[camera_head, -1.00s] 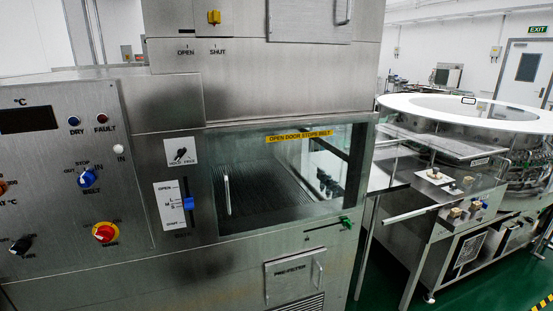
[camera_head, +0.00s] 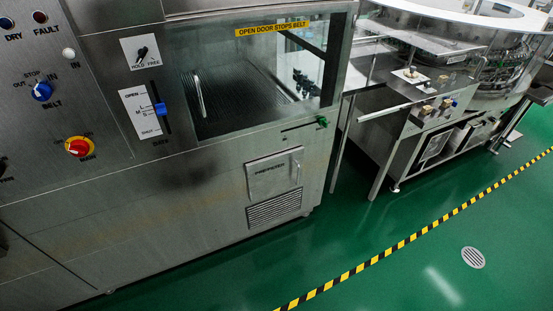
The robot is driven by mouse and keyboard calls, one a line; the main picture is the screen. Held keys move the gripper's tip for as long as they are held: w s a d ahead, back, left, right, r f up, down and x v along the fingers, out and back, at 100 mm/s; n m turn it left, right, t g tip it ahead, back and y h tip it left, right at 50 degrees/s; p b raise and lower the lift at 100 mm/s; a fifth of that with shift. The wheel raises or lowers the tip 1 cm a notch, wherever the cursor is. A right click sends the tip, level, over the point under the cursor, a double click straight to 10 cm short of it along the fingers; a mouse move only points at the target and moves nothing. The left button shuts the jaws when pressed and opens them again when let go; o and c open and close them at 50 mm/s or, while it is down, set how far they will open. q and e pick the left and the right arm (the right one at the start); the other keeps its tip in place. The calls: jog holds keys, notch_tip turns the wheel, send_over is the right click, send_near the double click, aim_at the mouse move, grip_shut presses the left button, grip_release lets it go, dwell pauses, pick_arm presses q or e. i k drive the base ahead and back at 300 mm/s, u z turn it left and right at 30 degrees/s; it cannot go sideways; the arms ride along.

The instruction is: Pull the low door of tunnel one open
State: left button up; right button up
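The low door (camera_head: 274,174) of the steel tunnel is a small panel marked as a prefilter, set low on the cabinet front in the head view. It looks shut and flush with the front. Its upright bar handle (camera_head: 297,172) is at its right edge. Neither of my grippers shows in the view.
A louvred vent (camera_head: 274,209) sits just below the door. Above are a glass window (camera_head: 255,85) with its own handle and a green lever (camera_head: 321,121). A steel table (camera_head: 420,110) stands to the right. Green floor (camera_head: 230,275) in front is clear, crossed by a yellow-black stripe (camera_head: 400,246).

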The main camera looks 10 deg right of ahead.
aim_at(268, 175)
jog(key=z, duration=0.6)
jog(key=k, duration=0.65)
jog(key=z, duration=0.95)
jog(key=i, duration=1.3)
jog(key=u, duration=0.35)
